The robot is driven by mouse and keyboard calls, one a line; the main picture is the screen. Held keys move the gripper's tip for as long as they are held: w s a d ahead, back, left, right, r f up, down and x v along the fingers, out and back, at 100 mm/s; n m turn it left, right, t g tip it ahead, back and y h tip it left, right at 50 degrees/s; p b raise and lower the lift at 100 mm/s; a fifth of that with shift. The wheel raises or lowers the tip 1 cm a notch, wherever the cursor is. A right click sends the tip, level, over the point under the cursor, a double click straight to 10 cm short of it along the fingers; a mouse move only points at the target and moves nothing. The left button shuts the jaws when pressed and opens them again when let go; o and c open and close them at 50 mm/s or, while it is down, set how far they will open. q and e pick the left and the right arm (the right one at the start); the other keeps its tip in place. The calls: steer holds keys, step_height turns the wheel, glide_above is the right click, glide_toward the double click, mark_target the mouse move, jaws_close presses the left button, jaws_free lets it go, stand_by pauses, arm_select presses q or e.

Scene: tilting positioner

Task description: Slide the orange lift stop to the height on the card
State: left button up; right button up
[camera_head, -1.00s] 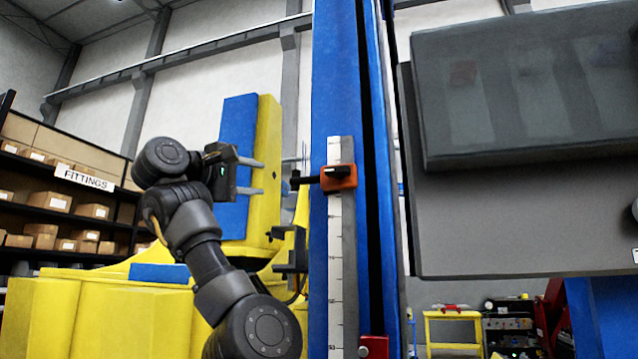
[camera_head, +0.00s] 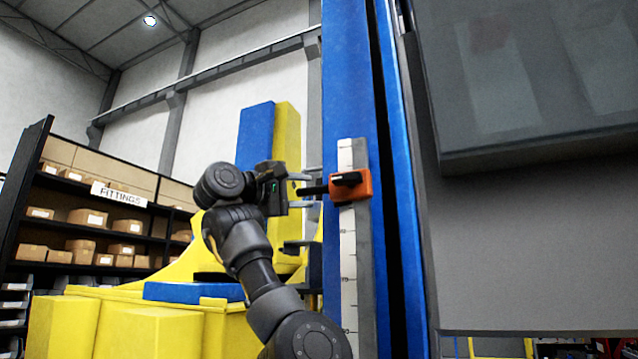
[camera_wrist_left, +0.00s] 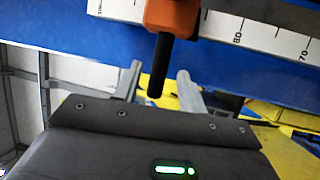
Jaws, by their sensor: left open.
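The orange lift stop (camera_head: 350,187) sits on the white-marked scale (camera_head: 348,260) near its top, on the blue column (camera_head: 350,80). Its black handle points left. My left gripper (camera_head: 308,190) is open at the handle's free end. In the left wrist view, the handle (camera_wrist_left: 160,65) reaches down from the orange stop (camera_wrist_left: 173,15) between the two fingers (camera_wrist_left: 157,85). The gap is clear on both sides, and I cannot tell how deep the handle sits. The numbers 80 and 70 are readable on the scale (camera_wrist_left: 255,33) there. The card and my right gripper are not seen.
A large grey panel (camera_head: 540,250) stands right of the column. Yellow and blue machine parts (camera_head: 150,320) lie behind and below my left arm. A shelf of boxes marked FITTINGS (camera_head: 118,193) is at the far left.

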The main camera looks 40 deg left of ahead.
mark_target(309, 190)
arm_select(q)
steer(key=p+x, duration=0.2)
steer(key=x, duration=0.2)
steer(key=shift+w+a+r, duration=0.15)
steer(key=shift+w, duration=0.05)
steer(key=shift+w+p, duration=0.3)
steer(key=shift+w, duration=0.25)
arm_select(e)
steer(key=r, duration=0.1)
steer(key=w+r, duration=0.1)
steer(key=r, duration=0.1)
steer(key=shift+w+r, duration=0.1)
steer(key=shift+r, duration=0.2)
arm_select(q)
steer(key=shift+c, duration=0.3)
jaws_close()
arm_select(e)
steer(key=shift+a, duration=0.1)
